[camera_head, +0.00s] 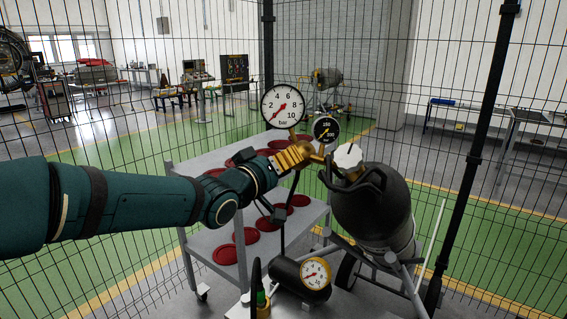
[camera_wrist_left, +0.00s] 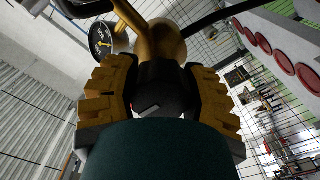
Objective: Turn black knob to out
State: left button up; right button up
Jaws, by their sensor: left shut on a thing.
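My left gripper (camera_head: 297,156) reaches in from the left to the brass regulator (camera_head: 316,153) on the dark gas bottle (camera_head: 372,212). In the left wrist view its yellow fingers (camera_wrist_left: 158,92) stand on both sides of the black knob (camera_wrist_left: 152,103) and are shut on it. The knob shows a small pale mark on its face. In the head view the knob is hidden by the fingers. A large white gauge (camera_head: 282,106) above the gripper has a red needle pointing to the lower left. My right gripper is not in view.
A small black gauge (camera_head: 326,129) and a white valve part (camera_head: 347,156) sit right of the gripper. A grey shelf cart (camera_head: 190,161) with red discs stands behind my arm. A wire fence with a dark post (camera_head: 478,145) surrounds the spot. Another gauge (camera_head: 316,273) is below.

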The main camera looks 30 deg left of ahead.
pick_arm(q)
jog(key=shift+f, duration=0.1)
jog(key=o, duration=1.2)
jog(key=s+a, duration=0.1)
jog(key=s, duration=1.1)
